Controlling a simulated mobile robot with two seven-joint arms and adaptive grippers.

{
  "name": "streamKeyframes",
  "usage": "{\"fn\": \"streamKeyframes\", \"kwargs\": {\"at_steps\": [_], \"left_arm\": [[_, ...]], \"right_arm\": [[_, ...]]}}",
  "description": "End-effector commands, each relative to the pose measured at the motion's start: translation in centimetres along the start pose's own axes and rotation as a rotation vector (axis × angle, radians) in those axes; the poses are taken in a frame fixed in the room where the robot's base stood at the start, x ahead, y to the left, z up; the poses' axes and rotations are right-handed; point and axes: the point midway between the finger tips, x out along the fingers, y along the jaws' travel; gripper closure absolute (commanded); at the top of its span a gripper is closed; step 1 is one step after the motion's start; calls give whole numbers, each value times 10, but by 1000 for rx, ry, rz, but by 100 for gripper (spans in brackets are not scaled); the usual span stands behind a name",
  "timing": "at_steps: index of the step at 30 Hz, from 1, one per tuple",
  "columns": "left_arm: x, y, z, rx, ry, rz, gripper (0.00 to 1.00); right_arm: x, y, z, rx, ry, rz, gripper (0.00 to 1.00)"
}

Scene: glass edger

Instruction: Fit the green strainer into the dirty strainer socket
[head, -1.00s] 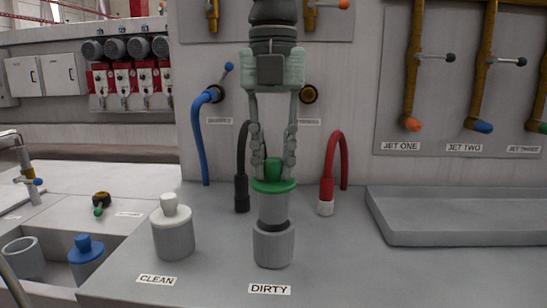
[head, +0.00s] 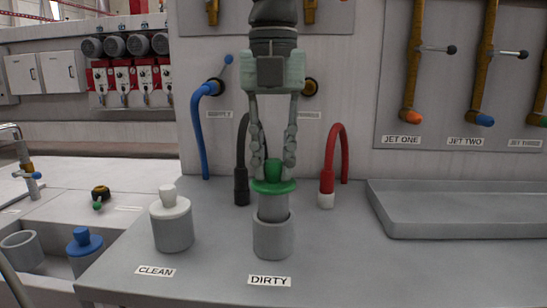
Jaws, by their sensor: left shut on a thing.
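The green strainer (head: 273,186) has a green knob and flange above a grey cylindrical body. My left gripper (head: 273,165) points down from above and is shut on its green knob. The strainer is upright, and its lower body is inside the mouth of the grey dirty strainer socket (head: 273,240), behind the DIRTY label (head: 270,280). The flange stands clearly above the socket rim, with part of the grey body showing between. The inside of the socket is hidden. My right gripper is not in view.
A white-topped strainer (head: 171,207) sits in the clean socket (head: 173,235) at left. Black (head: 241,185) and red (head: 327,185) hoses stand behind, on either side. A blue strainer (head: 84,243) and an empty grey cup (head: 22,252) are in the basin. A grey tray (head: 460,225) lies at right.

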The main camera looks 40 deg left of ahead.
Motion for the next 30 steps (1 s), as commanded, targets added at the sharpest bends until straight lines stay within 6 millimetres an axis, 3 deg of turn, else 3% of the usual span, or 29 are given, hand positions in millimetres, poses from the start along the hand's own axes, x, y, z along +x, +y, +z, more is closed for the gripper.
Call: {"fn": "streamKeyframes", "kwargs": {"at_steps": [30], "left_arm": [[26,0,0,0,-1,-1,100]], "right_arm": [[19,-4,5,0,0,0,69]]}}
